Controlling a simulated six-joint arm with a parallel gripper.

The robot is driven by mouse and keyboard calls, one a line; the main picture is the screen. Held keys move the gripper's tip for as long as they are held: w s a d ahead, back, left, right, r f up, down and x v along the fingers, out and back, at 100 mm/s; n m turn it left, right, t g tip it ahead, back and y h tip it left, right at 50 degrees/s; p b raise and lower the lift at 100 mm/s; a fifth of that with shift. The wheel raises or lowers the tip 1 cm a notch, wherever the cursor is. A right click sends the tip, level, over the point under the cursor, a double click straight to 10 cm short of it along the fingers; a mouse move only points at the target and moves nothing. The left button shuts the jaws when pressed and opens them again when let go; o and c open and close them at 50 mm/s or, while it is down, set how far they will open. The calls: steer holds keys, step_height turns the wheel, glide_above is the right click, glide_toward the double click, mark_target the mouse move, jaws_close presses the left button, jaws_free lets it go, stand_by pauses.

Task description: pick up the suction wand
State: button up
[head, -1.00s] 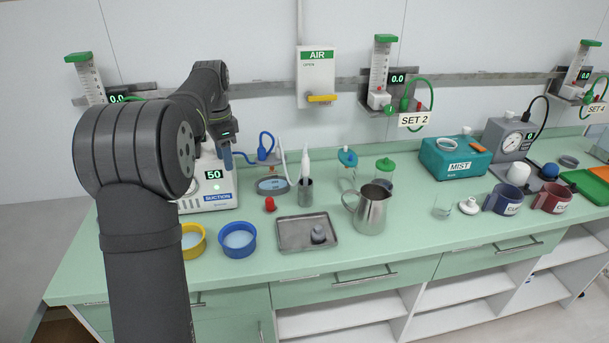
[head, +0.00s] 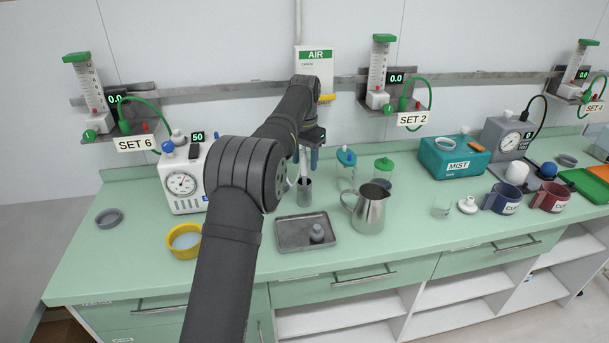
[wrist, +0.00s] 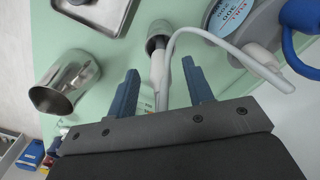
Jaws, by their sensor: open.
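The suction wand (wrist: 158,68) is white and stands upright in a small dark grey holder (wrist: 157,34) on the bench. In the wrist view it lies between the two blue fingers of my open gripper (wrist: 160,72), with a gap on each side. In the head view my gripper (head: 313,157) is over the holder (head: 304,191), and my arm and fingers hide much of the wand. A pale tube (wrist: 205,36) curves away from the wand towards the suction unit (head: 185,185), which my arm partly covers.
A steel jug (head: 369,209) and a metal tray (head: 293,236) with a small grey piece on it stand near the holder. A jar with a blue lid (head: 346,158) is just right of it. A yellow bowl (head: 183,241) is at the left. The AIR panel (head: 315,65) is on the wall behind.

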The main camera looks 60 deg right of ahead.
mark_target(304, 178)
steer(key=shift+f, duration=1.35)
jaws_close()
steer(key=shift+r, duration=0.1)
